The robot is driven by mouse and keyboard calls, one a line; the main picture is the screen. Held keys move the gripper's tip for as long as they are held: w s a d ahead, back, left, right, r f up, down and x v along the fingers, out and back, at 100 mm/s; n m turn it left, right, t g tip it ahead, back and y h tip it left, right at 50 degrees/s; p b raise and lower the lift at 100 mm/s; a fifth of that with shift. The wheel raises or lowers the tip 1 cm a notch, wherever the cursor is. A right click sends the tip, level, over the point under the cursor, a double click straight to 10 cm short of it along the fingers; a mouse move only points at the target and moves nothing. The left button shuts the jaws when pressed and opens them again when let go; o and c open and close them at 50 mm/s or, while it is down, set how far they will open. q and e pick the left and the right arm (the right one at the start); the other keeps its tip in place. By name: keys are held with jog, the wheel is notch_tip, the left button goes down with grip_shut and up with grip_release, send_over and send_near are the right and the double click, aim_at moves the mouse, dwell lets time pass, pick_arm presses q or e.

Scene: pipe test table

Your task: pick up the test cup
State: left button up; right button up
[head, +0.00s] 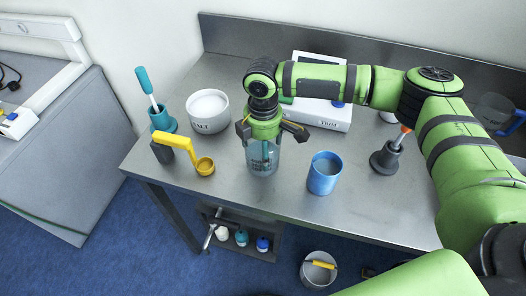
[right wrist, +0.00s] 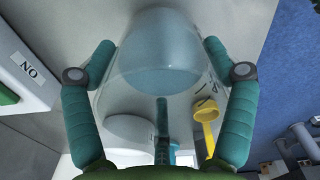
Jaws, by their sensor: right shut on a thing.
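The test cup (head: 262,168) is a clear, see-through cup near the front edge of the metal table, between the yellow dipper and the blue cup. My right gripper (head: 263,148) reaches down over it from above and is shut on it. In the right wrist view, the clear cup (right wrist: 165,62) sits between the two teal fingers of my right gripper (right wrist: 160,62), one on each side, with dark marks on its wall. I cannot tell whether its base touches the table. My left gripper is not in view.
A white SALT bowl (head: 208,110), a teal holder with a brush (head: 163,120), and a yellow dipper (head: 204,166) stand left. A blue cup (head: 324,173) and a grey holder (head: 385,158) stand right. A white device (head: 322,112) is behind. A bucket (head: 318,270) is on the floor.

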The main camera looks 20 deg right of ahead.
notch_tip(320, 180, up, 10)
jog(key=b, duration=0.2)
dwell(0.3)
jog(key=o, duration=0.8)
jog(key=shift+c, duration=0.2)
jog(key=c, duration=0.5)
